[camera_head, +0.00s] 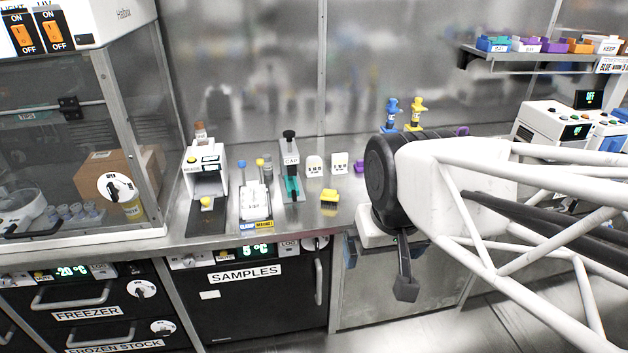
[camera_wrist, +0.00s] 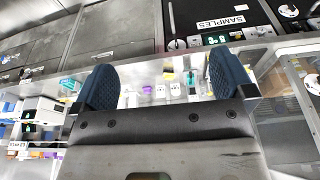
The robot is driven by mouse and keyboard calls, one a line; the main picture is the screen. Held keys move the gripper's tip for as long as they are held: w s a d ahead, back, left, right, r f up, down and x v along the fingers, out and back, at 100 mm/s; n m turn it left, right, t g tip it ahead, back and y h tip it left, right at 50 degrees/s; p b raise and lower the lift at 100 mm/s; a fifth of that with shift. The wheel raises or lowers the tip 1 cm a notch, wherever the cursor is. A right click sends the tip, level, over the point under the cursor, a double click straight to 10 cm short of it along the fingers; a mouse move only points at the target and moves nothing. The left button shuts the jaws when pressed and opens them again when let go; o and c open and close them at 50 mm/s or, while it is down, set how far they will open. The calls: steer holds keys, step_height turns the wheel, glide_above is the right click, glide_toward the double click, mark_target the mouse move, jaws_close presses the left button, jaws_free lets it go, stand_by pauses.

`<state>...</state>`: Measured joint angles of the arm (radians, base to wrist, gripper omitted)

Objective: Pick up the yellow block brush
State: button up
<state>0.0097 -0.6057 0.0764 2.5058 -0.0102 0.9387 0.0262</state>
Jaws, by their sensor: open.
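A small yellow block (camera_head: 329,196), which appears to be the block brush, lies on the metal counter right of the middle in the head view. In the wrist view a small yellow patch (camera_wrist: 168,75) shows between the fingers, probably the same block. My gripper (camera_head: 378,268) is in front of the counter's front edge, to the right of the block and nearer the camera. Its fingers also show spread wide in the wrist view (camera_wrist: 160,62), with nothing held between them. The block is apart from the fingers.
Behind the block stand two white labelled blocks (camera_head: 314,166) and a purple piece (camera_head: 359,167). Blue (camera_head: 392,112) and yellow (camera_head: 416,112) bottles stand behind my arm. The SAMPLES fridge (camera_head: 262,302) is below.

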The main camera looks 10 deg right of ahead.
steer(key=w+m, duration=0.1)
steer(key=w, duration=1.4)
steer(key=m+g, duration=0.3)
glide_above(330, 190)
steer(key=f, duration=2.2)
steer(key=shift+s+a+f, duration=0.1)
steer(key=shift+s+f, duration=0.1)
steer(key=shift+s, duration=0.2)
steer(key=shift+w+f, duration=0.3)
steer(key=shift+f, duration=0.05)
steer(key=shift+f, duration=1.25)
